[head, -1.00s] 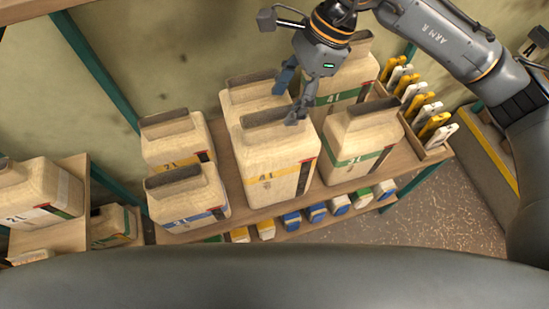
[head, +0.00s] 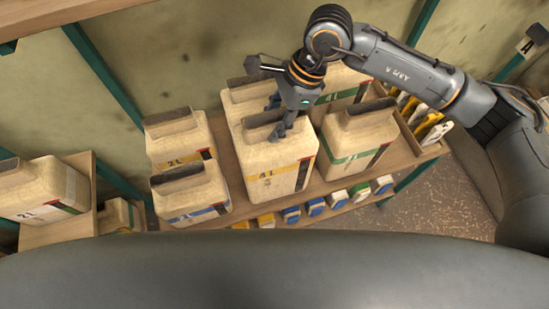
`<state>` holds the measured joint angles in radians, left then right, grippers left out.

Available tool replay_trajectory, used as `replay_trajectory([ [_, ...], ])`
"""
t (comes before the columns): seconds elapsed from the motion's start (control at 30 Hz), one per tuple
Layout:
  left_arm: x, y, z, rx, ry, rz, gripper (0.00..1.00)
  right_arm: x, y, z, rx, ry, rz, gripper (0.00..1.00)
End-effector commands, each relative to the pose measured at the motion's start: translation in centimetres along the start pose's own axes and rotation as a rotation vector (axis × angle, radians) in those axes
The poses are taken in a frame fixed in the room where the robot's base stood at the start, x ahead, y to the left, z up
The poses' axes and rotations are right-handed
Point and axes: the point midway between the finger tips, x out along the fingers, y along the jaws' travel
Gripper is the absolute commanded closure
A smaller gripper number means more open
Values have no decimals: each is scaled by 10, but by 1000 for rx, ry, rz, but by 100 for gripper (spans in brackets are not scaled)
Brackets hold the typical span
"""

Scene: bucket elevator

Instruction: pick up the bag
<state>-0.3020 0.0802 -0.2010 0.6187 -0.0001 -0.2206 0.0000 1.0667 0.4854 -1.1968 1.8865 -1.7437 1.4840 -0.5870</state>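Several cream bags with rolled grey tops stand upright on a wooden shelf (head: 330,188). The front middle bag, with a yellow stripe (head: 274,165), is the tallest there. My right gripper (head: 276,118) points down at its rolled top, with its two fingers apart, one toward the back and one toward the front. The fingers look open. Whether they touch the top cannot be told. A green-striped bag (head: 358,139) stands to the right and a blue-striped bag (head: 191,193) to the left. My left gripper is not in view.
More bags stand close behind, including another yellow-striped one (head: 180,138) and a rear green-striped one (head: 345,85). A bag (head: 42,190) sits on a separate shelf at the left. A wall is behind.

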Motion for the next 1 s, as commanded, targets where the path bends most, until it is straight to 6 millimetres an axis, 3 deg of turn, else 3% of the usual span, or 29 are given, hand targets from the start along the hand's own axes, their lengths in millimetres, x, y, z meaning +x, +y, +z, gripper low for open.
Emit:
replay_trajectory([
  [0.03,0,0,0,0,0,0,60,0,0,0,0,0,0,78],
  [0.13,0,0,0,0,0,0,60,0,0,0,0,0,0,99],
  [0.17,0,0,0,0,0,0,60,0,0,0,0,0,0,100],
  [0.57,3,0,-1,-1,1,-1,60,-6,-1,2,-2,0,-4,100],
  [1.0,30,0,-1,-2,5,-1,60,-78,-1,32,-3,0,-5,100],
])
